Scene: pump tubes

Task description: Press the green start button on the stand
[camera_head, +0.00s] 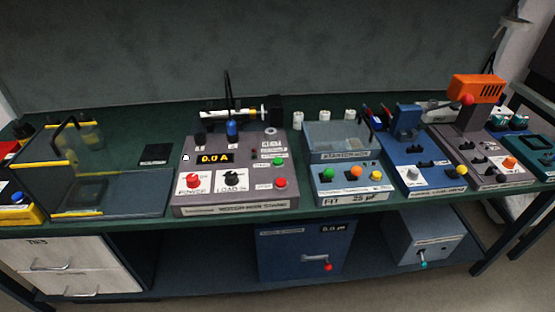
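The grey-mauve stand (230,208) sits on the green bench left of the middle, with a front label that is hard to read. Its green button (279,161) is on the right side of the top panel, beside a small white label. A red button (281,183) is just below the green one. The stand's display (215,158) reads 0.0 A. A red knob marked POWER (193,181) and a black knob (232,179) sit on white plates. Nothing covers the green button. Neither of my grippers shows in the head view.
A blue device (350,197) right of the stand has its own green button (327,172), plus orange and yellow ones. Farther right are a blue press (407,122) and an orange-headed machine (476,89). A clear yellow-edged box (110,205) stands left. A blue cabinet (290,262) is below.

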